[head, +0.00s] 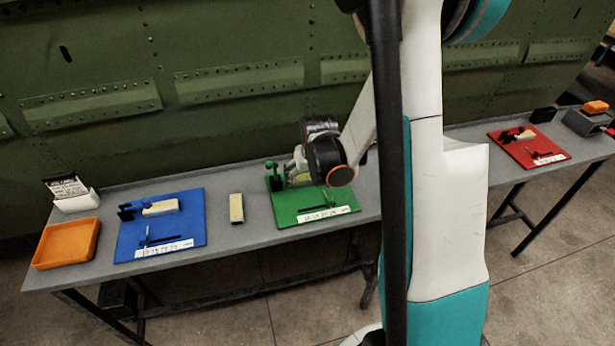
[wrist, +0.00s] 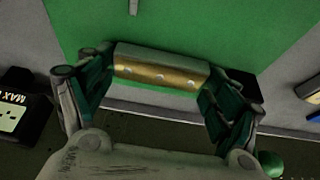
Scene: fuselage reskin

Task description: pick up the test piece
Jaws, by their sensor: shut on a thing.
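The test piece (wrist: 160,68) is a pale block with a brass-coloured side bearing a row of rivet heads. In the wrist view it lies crosswise between the two fingers of my gripper (wrist: 158,76), which is shut on its ends. The green board (head: 318,207) is behind it; it also fills the upper wrist view (wrist: 215,28). In the head view my gripper (head: 298,172) is low over the back left of the green board. The piece is mostly hidden there, and I cannot tell whether it touches the board.
A similar pale block (head: 236,208) lies on the grey bench left of the green board. A blue board (head: 190,225) with another block, an orange tray (head: 66,243) and a white card box (head: 75,195) stand further left. A red board (head: 545,147) is right. The green fuselage rises behind.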

